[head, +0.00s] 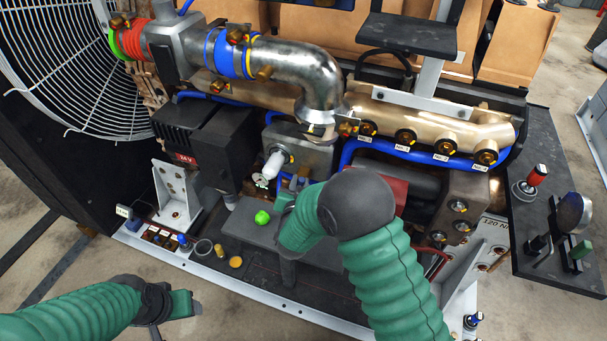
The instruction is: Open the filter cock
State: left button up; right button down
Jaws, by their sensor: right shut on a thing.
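My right gripper (286,200) reaches into the middle of the engine, just below a grey metal block (308,157) with a white cylinder (276,164) on its front. It is shut on a small part beside the blue hoses, which appears to be the filter cock. My own gripper and wrist hide that part, so its handle angle cannot be read. My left gripper (184,305) hangs low at the left, in front of the white base rail and away from the engine. Its fingers are too small and edge-on to read.
A bright green round cap (262,218) lies close left of my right gripper. A black 24V box (205,140) stands to the left, and a brass manifold (430,123) runs behind. A dark side table (560,225) with tools stands at the right. The floor at front left is clear.

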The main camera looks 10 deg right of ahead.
jog(key=p, duration=0.1)
jog(key=a+n+g+p, duration=0.1)
jog(key=p, duration=0.1)
jog(key=shift+w+r, duration=0.2)
jog(key=shift+r, duration=0.05)
jog(key=shift+w+a+f+n+h+p, duration=0.2)
jog(key=shift+n+h+p, duration=0.3)
jog(key=shift+n+p, duration=0.3)
jog(key=c, duration=1.3)
grip_release()
jog(key=shift+w+f, duration=0.1)
